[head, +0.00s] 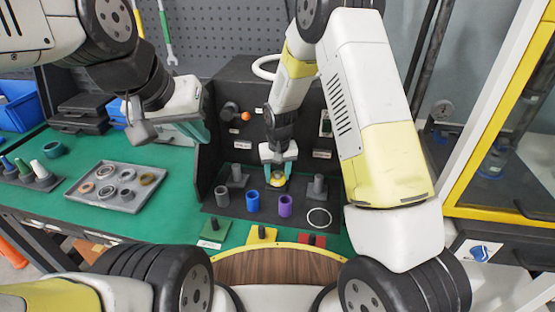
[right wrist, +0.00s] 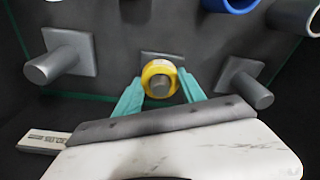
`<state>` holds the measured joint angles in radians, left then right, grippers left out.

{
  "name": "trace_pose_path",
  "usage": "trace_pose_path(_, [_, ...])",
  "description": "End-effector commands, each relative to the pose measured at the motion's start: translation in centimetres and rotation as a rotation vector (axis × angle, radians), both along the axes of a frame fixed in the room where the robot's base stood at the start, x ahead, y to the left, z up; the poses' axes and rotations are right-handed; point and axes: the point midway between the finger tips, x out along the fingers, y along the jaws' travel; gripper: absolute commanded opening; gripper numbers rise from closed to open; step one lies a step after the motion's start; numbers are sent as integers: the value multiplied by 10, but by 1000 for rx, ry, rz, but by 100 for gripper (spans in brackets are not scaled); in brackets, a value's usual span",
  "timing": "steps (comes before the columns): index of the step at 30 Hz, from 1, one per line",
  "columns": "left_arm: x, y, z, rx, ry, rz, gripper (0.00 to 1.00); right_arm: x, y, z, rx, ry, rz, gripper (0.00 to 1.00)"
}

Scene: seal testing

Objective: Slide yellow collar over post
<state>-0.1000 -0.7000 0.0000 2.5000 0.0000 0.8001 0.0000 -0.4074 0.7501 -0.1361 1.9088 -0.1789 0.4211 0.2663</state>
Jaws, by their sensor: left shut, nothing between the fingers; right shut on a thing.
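The yellow collar (right wrist: 149,72) is held between the turquoise fingers of my right gripper (right wrist: 160,90). In the right wrist view the end of a grey post (right wrist: 159,88) shows inside the collar's ring, and the post's square base plate (right wrist: 160,56) shows behind it. The collar appears to be around the post; how far down it sits I cannot tell. In the head view my right gripper (head: 277,178) points down with the collar (head: 277,182) at its fingertips, between two other grey posts. My left gripper (head: 207,130) is shut and empty, away to the left above the green table.
Grey posts stand left (head: 237,176) and right (head: 318,186) of the collar. A grey cylinder (head: 222,198), blue cylinder (head: 252,201), purple cylinder (head: 285,206) and white ring (head: 319,218) are in front. A grey tray (head: 85,197) with several rings lies left. Dark panels enclose the back and left.

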Motion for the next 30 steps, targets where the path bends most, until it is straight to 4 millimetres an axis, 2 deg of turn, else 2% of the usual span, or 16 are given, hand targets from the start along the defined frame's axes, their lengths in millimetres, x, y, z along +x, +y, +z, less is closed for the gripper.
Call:
trace_pose_path(25, [0, 0, 0, 0, 0, 0, 0, 1, 0, -4, 1, -3, 0, 0])
trace_pose_path(26, [0, 0, 0, 0, 0, 0, 0, 1, 0, -4, 1, -3, -1, 53])
trace_pose_path(29, [0, 0, 0, 0, 0, 0, 0, 1, 0, -4, 1, -3, 0, 72])
trace_pose_path(30, [0, 0, 0, 0, 0, 0, 0, 1, 0, -4, 0, -2, 0, 72])
